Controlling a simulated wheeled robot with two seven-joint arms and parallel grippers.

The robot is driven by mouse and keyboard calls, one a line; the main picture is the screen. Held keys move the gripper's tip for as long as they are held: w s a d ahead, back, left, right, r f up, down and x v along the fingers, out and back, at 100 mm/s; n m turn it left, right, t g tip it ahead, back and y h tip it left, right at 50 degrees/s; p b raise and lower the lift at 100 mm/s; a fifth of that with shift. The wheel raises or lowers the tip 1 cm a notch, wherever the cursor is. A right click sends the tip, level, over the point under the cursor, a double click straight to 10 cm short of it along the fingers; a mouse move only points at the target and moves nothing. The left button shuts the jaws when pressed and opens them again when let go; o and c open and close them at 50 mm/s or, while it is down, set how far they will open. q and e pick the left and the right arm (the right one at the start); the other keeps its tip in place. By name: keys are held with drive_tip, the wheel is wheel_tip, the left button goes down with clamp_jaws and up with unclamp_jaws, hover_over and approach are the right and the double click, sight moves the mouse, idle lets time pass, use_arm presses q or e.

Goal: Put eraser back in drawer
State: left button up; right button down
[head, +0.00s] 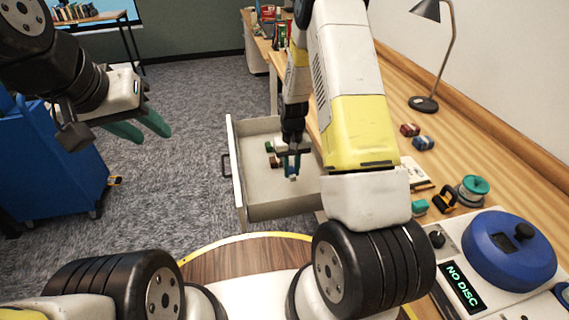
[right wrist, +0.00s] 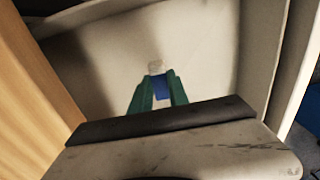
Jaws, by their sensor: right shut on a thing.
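The eraser (right wrist: 160,87), a blue sleeve with a whitish end, is held between the green fingers of my right gripper (right wrist: 158,92). In the head view the eraser (head: 292,177) hangs below my right gripper (head: 293,165), within the outline of the drawer. The drawer (head: 237,185) is pulled open, pale inside, with a dark handle on its left front. I cannot tell whether the eraser touches its floor. My left gripper (head: 153,131) is open and empty, apart from the drawer at upper left.
A blue cart (head: 50,180) stands at left.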

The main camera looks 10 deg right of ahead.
sight(291, 189)
drive_tip(key=shift+f, duration=3)
drive_tip(key=shift+f, duration=0.1)
drive_tip(key=c, duration=1.3)
unclamp_jaws()
drive_tip(key=shift+o, duration=0.2)
